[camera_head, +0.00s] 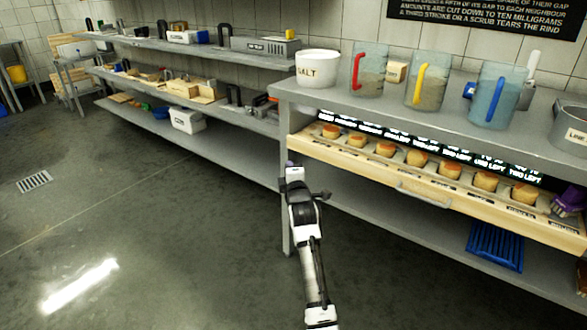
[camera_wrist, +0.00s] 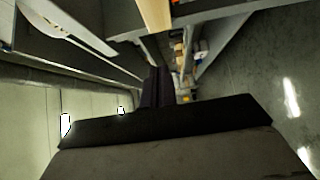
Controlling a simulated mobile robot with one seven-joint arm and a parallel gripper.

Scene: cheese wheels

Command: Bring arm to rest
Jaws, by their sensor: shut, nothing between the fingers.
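My arm reaches up from the bottom middle of the head view. Its end, my gripper (camera_head: 292,168), is beside the left end of the wooden cheese board, apart from it, over open floor. In the wrist view the dark fingers of my gripper (camera_wrist: 158,85) are together, with nothing seen between them. The fingertips are small in the head view. Several round orange-topped cheese wheels (camera_head: 417,158) sit in a row on the wooden board (camera_head: 345,156), which lies on the middle level of the right bench.
The right bench (camera_head: 345,98) carries a white salt tub (camera_head: 317,69) and jugs with red (camera_head: 369,75), yellow (camera_head: 428,85) and blue (camera_head: 497,95) handles. A bench leg (camera_head: 287,225) stands close by my gripper. A long shelf (camera_head: 215,115) runs behind. The left floor (camera_head: 150,210) is clear.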

